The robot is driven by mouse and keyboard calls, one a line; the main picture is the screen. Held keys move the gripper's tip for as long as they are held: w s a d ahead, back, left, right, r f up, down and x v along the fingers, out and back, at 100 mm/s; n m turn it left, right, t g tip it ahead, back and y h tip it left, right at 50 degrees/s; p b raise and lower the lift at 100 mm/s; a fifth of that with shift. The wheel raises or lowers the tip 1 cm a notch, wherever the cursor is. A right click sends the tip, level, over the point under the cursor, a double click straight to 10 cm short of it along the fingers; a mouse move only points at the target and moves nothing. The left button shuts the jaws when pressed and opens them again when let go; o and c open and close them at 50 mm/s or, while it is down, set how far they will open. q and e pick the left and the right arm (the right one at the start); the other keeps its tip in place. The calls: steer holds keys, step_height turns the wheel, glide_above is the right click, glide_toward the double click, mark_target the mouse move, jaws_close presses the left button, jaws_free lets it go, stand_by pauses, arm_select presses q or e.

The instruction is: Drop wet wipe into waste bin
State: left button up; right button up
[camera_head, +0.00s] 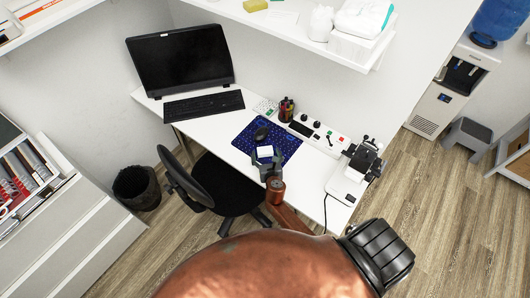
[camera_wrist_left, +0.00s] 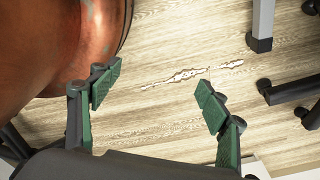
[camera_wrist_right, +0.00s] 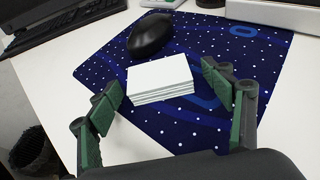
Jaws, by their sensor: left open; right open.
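A flat, layered white block (camera_head: 265,152), perhaps the wet wipe, lies on the blue dotted mat (camera_head: 283,141) on the desk. The right wrist view shows it closer (camera_wrist_right: 160,75), with stacked edges. My right gripper (camera_head: 266,166) is open just in front of it. Its fingers stand on either side of the near part of the block, apart from it. The dark waste bin (camera_head: 137,187) stands on the floor left of the chair; part of it shows in the right wrist view (camera_wrist_right: 35,155). My left gripper (camera_wrist_left: 157,88) is open and empty above the wooden floor.
A black mouse (camera_wrist_right: 150,36) lies just behind the block. The desk also holds a monitor (camera_head: 180,60), keyboard (camera_head: 204,104), pen holder (camera_head: 286,109) and a white microscope-like device (camera_head: 350,180). An office chair (camera_head: 225,185) stands between desk and bin. A shelf (camera_head: 290,30) overhangs the desk.

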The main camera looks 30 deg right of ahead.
mark_target(266, 153)
steer(key=c, duration=0.5)
arm_select(q)
steer(key=shift+s, duration=0.95)
arm_select(e)
steer(key=c, duration=0.4)
arm_select(q)
steer(key=shift+w, duration=0.1)
arm_select(e)
steer(key=shift+r, duration=0.1)
steer(key=shift+r+p, duration=0.35)
steer(key=shift+r, duration=0.15)
step_height(266, 153, up, 2)
steer(key=shift+r+p, duration=0.25)
steer(key=shift+p, duration=0.4)
arm_select(q)
steer(key=r+p, duration=0.1)
steer(key=r, duration=0.1)
steer(key=r+p, duration=0.1)
steer(key=w+r+p, duration=0.1)
steer(key=r, duration=0.1)
steer(key=shift+r+p, duration=0.3)
steer(key=shift+p, duration=0.05)
arm_select(e)
steer(key=s+d+r, duration=0.6)
steer(key=s+r, duration=0.3)
steer(key=s, duration=0.3)
steer(key=shift+s+d+r, duration=0.15)
steer(key=shift+s+r, duration=0.05)
steer(key=shift+s, duration=0.05)
